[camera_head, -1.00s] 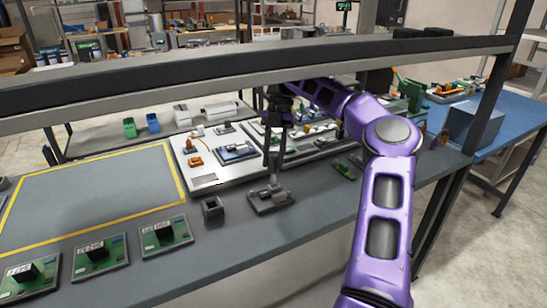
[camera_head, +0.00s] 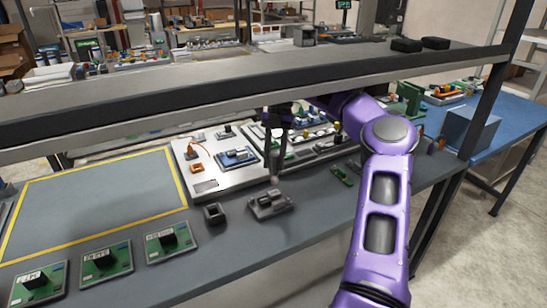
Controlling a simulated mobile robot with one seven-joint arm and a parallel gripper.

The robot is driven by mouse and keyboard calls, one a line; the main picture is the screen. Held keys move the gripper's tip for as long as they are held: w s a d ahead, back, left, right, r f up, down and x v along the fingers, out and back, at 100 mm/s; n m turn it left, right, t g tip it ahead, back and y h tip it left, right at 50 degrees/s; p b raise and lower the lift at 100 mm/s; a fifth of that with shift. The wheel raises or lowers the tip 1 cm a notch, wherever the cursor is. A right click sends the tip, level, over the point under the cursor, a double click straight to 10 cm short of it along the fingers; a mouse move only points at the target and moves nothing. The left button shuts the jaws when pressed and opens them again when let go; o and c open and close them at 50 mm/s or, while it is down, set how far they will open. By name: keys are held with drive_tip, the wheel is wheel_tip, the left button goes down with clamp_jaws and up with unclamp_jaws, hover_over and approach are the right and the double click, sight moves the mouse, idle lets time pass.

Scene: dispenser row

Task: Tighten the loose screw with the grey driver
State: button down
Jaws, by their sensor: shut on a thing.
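My gripper (camera_head: 275,158) hangs below the shelf beam, pointing down, with its dark fingers shut. A slim grey thing between the fingers looks like the grey driver (camera_head: 274,164); its outline is blurred against the fingers. Its lower end is just above a grey fixture block (camera_head: 268,205) on the bench; I cannot tell whether they touch. The loose screw is too small to make out. The upper part of the gripper and wrist is partly hidden by the beam.
The shelf beam (camera_head: 250,90) crosses above the bench. A small dark open box (camera_head: 214,213) stands left of the block. Green boards (camera_head: 170,239) line the front edge. A white panel (camera_head: 207,186) with parts lies behind. The yellow-outlined area (camera_head: 90,205) is empty.

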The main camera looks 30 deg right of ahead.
drive_tip(key=r, duration=0.3)
drive_tip(key=shift+w+r, duration=0.1)
drive_tip(key=shift+w, duration=0.2)
wheel_tip(320, 180, down, 5)
drive_tip(key=b, duration=0.4)
drive_tip(key=shift+r+b, duration=0.1)
drive_tip(key=shift+b, duration=0.2)
drive_tip(key=shift+s+a+f, duration=0.15)
drive_tip(key=shift+a+f, duration=0.05)
drive_tip(key=shift+a, duration=0.1)
drive_tip(key=a, duration=0.6)
drive_tip(key=shift+a+f+b, duration=0.1)
drive_tip(key=shift+a+b, duration=0.25)
drive_tip(key=shift+s+a, duration=0.15)
drive_tip(key=shift+a, duration=0.2)
